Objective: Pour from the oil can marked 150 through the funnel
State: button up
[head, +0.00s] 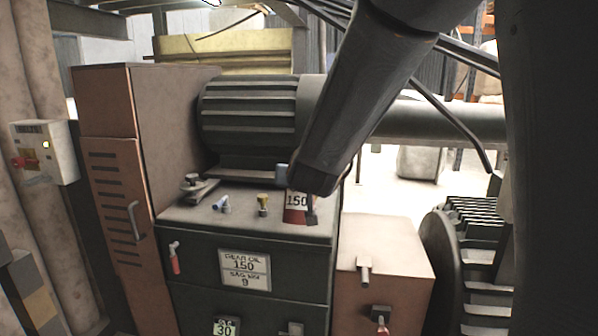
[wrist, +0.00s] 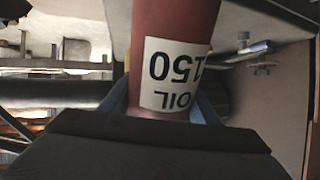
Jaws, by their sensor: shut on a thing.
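The red oil can (head: 296,215) with a white label marked 150 is at the right of the dark gearbox's top in the head view. It looks upright. I cannot tell whether its base touches the top. In the wrist view the can (wrist: 175,22) fills the middle, its label upside down. My gripper (head: 299,182) is shut on the can, with blue fingers on both sides in the wrist view (wrist: 162,105). A small yellow funnel (head: 263,199) stands on the gearbox top, left of the can. The can's upper part is partly hidden by my arm.
The gearbox (head: 200,262) carries a plate reading gear oil 150. A blue-grey fitting (head: 221,203) and a metal part (head: 195,187) sit left of the funnel. A ribbed motor (head: 248,112) stands behind. A brown cabinet (head: 112,170) is at left, a lower brown box (head: 392,250) at right.

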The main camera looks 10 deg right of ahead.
jog(key=shift+s+a+f+m+g+y+p, duration=0.25)
jog(key=shift+f+g+p, duration=0.4)
jog(key=shift+p, duration=0.85)
jog(key=shift+s+a+f+m+g+y+p, duration=0.1)
jog(key=shift+s+f+g+y+p, duration=0.2)
jog(key=shift+g+p, duration=0.95)
jog(key=shift+s+t, duration=0.1)
jog(key=shift+t, duration=0.2)
jog(key=shift+s+r+g+y+p, duration=0.15)
jog(key=shift+r+g+p, duration=0.35)
jog(key=shift+p, duration=2)
jog(key=shift+s+r+g+y+p, duration=0.1)
jog(key=shift+r+g+p, duration=0.4)
jog(key=shift+p, duration=1.95)
jog(key=shift+w+r+m+g+y+p, duration=0.15)
jog(key=shift+r+g+p, duration=0.2)
jog(key=shift+p, duration=1.7)
jog(key=shift+r+m+g+y+p, duration=0.15)
jog(key=shift+r+g+p, duration=0.2)
jog(key=shift+p, duration=1.65)
